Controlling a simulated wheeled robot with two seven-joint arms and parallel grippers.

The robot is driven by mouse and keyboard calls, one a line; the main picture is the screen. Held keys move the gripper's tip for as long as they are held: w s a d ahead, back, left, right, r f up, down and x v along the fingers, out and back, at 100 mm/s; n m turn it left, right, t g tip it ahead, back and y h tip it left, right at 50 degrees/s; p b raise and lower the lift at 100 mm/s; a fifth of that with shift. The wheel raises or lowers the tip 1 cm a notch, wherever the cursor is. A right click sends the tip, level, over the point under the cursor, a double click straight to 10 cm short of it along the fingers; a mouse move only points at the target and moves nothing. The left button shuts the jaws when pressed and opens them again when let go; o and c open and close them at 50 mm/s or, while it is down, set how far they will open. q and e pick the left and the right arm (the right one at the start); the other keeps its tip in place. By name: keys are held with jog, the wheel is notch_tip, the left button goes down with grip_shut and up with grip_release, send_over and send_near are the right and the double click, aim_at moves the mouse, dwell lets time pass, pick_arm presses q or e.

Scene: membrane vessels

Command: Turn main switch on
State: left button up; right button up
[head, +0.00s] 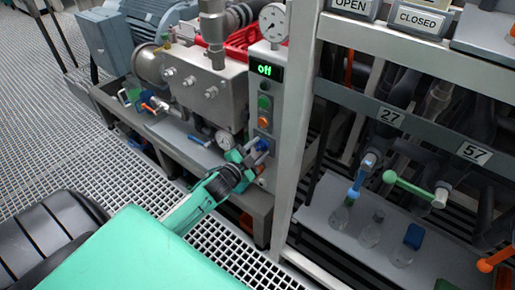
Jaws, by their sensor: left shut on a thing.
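A grey control box (274,68) stands upright beside the pump unit. Its small display (265,70) reads "Off" in green letters. Below the display are a green button (264,102), a reddish-orange button (263,122) and a blue knob-like part (262,145) low on the front. My left gripper (256,153) is at this low blue part and shut on it; the fingers partly hide it. I cannot tell from its shape alone which way the knob is turned. My right gripper does not show.
A metal frame post (300,110) rises close to the right of the control box. A shelf (340,225) with several flasks and valve handles lies right of it. Open grating (50,130) covers the floor at left.

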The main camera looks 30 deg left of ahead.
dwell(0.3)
pick_arm(q)
jog(key=o, duration=1)
jog(key=shift+c, duration=0.2)
jog(key=shift+s, duration=0.1)
jog(key=s+a+p, duration=0.1)
jog(key=s, duration=1.2)
jog(key=shift+s, duration=0.3)
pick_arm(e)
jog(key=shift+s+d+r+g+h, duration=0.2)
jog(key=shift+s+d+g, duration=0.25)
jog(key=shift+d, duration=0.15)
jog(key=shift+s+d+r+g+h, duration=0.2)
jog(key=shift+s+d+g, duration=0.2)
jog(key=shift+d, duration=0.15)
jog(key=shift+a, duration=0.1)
